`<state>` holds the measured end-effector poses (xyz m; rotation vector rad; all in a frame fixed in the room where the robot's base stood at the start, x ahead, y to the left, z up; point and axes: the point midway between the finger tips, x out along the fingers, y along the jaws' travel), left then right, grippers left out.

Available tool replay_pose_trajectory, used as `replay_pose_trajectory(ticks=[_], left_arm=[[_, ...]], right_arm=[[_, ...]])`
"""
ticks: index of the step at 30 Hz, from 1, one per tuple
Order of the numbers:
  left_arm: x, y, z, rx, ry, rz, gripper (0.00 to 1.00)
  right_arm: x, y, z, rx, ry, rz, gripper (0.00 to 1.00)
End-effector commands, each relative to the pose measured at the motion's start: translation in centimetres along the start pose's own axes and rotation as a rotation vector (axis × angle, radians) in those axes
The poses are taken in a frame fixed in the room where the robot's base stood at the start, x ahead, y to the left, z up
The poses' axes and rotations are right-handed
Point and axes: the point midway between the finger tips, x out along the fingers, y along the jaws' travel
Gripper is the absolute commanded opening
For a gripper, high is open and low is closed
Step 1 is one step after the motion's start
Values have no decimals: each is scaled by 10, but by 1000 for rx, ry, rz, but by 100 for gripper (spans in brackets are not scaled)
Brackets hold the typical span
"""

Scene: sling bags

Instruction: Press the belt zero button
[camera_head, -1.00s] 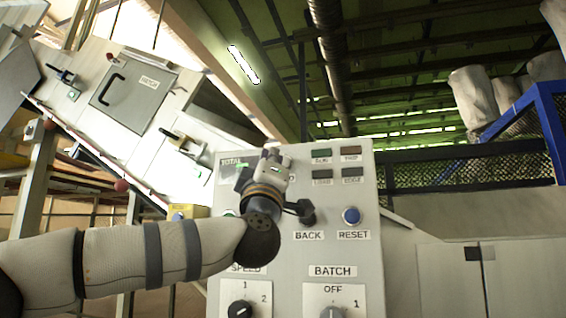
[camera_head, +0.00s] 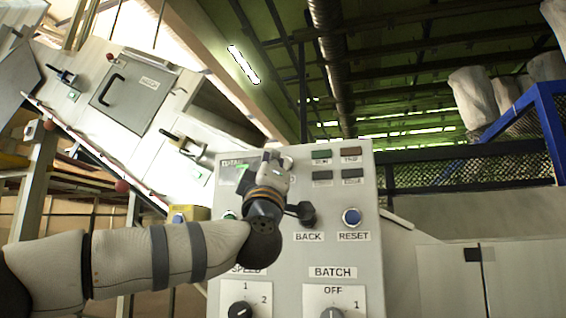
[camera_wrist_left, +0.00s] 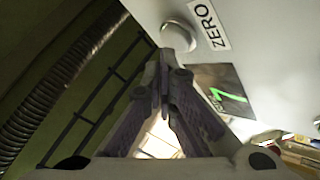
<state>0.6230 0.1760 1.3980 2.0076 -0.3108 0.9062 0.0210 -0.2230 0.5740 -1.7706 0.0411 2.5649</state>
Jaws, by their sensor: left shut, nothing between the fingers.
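The grey control panel (camera_head: 345,262) stands upright in front of me. My left gripper (camera_head: 273,157) is in front of its upper left part, shut and empty. In the left wrist view the closed fingertips (camera_wrist_left: 164,58) are just below a round pale button (camera_wrist_left: 178,37) beside the ZERO label (camera_wrist_left: 210,26). I cannot tell whether they touch it. A dark display (camera_wrist_left: 222,90) with a green digit is to the right of the fingers. In the head view the gripper hides the ZERO button and part of the display. My right gripper is not in view.
A black knob (camera_head: 307,214) labelled BACK is close to the right of my left wrist. A blue RESET button (camera_head: 351,216) is farther right. Below are the SPEED dial (camera_head: 240,309) and the BATCH dial (camera_head: 331,313). A sloping conveyor housing (camera_head: 130,95) is behind, left.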

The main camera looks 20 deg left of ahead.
Motion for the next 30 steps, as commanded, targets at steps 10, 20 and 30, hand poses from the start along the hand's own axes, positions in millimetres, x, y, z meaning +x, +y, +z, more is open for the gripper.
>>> replay_pose_trajectory(ticks=[10,20,30], left_arm=[[1,0,1,-1,0,1,0],[4,-2,2,-1,1,1,0],[7,-4,4,0,1,1,0]], right_arm=[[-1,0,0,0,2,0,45],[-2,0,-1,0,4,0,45],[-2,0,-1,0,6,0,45]])
